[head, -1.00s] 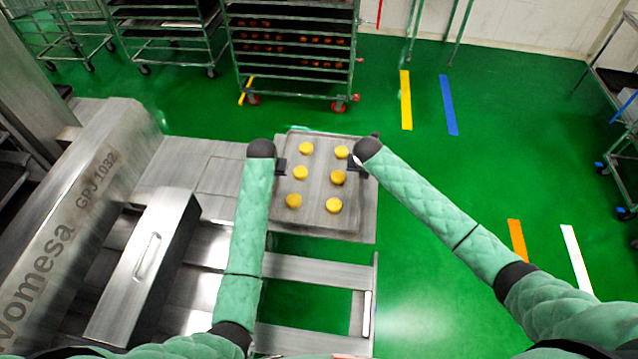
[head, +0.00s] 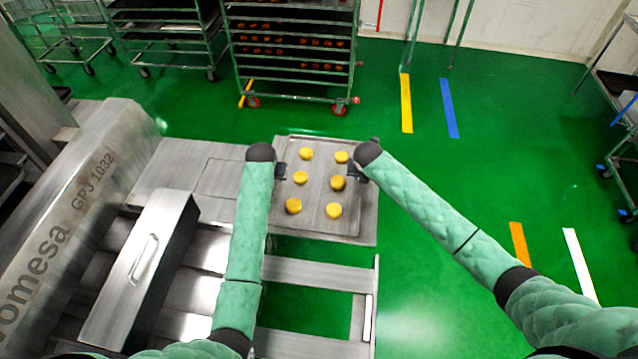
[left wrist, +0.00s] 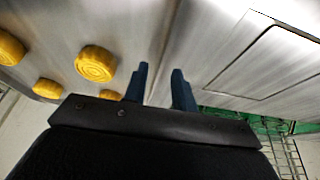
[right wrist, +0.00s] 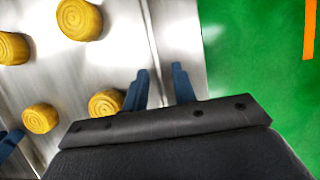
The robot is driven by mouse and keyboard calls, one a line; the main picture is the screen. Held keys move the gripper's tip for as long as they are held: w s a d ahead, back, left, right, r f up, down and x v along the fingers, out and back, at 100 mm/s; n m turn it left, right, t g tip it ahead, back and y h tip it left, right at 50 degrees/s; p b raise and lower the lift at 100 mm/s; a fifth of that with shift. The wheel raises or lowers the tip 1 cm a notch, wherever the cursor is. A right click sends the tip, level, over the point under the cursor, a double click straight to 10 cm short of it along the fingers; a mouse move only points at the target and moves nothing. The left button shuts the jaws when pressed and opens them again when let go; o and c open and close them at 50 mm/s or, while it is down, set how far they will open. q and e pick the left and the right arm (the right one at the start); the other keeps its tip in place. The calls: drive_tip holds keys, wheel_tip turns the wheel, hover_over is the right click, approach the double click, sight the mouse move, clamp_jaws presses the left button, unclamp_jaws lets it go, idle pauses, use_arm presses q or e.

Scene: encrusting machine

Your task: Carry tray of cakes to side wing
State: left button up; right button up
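The metal tray (head: 318,230) holds several round yellow cakes (head: 303,177) and lies flat on the end of the machine's steel table. My left gripper (head: 281,172) is at the tray's left edge. In the left wrist view its blue fingers (left wrist: 160,72) stand apart on either side of the tray rim. My right gripper (head: 353,170) is at the tray's right edge. In the right wrist view its fingers (right wrist: 160,72) also stand apart around the rim, with steel showing between them. The forearms partly hide both grippers in the head view.
The encrusting machine (head: 75,215) fills the left side. A wheeled rack (head: 290,75) with loaded shelves stands beyond the tray, with further racks (head: 165,35) at the back left. Another rack (head: 622,150) is at the right edge.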

use_arm(q)
drive_tip(key=v, duration=1.1)
use_arm(e)
drive_tip(key=v, duration=1.2)
use_arm(q)
drive_tip(key=shift+s, duration=0.1)
